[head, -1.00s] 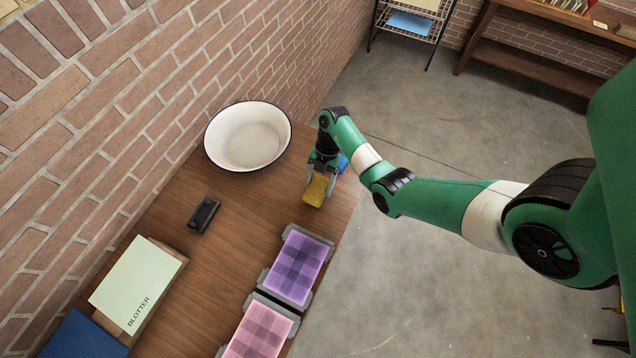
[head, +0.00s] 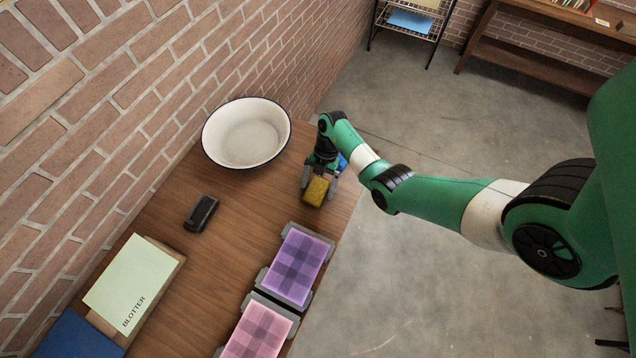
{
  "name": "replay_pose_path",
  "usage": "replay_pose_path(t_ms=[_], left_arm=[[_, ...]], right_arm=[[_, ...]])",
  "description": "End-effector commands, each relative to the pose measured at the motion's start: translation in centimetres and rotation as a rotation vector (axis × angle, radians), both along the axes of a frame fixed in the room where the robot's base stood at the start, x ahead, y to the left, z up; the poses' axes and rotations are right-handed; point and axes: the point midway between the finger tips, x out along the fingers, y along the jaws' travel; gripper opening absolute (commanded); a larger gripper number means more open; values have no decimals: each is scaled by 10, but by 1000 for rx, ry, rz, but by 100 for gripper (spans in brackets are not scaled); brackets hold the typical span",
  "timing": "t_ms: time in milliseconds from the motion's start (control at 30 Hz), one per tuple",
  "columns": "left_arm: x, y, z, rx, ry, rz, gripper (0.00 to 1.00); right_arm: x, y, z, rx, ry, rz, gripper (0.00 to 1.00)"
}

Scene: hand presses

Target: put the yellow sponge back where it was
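The yellow sponge (head: 317,190) is a small block near the right edge of the wooden table. My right gripper (head: 319,182) has its fingers on either side of the sponge and appears shut on it. I cannot tell whether the sponge touches the table. A blue thing (head: 343,162) shows just behind my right gripper, mostly hidden by it. My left gripper is not in view.
A white bowl (head: 247,133) with a dark rim stands by the brick wall. A black object (head: 201,213) lies mid-table. Purple (head: 296,266) and pink (head: 257,331) checked pads on grey bases line the right edge. A green blotter (head: 132,284) lies at left.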

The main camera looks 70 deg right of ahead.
Motion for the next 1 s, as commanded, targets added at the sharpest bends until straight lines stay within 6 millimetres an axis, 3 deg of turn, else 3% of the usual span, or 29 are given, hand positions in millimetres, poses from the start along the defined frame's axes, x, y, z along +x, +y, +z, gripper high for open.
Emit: replay_pose_path(t_ms=[133, 267, 700, 1000], left_arm=[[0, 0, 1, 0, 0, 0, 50], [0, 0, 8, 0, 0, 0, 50], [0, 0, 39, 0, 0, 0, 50], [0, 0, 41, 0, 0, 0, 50]], right_arm=[[0, 0, 2, 0, 0, 0, 100], [0, -5, 17, -1, -1, -2, 100], [-6, -42, 108, -1, -1, -2, 100], [-7, -46, 114, 1, 0, -1, 100]])
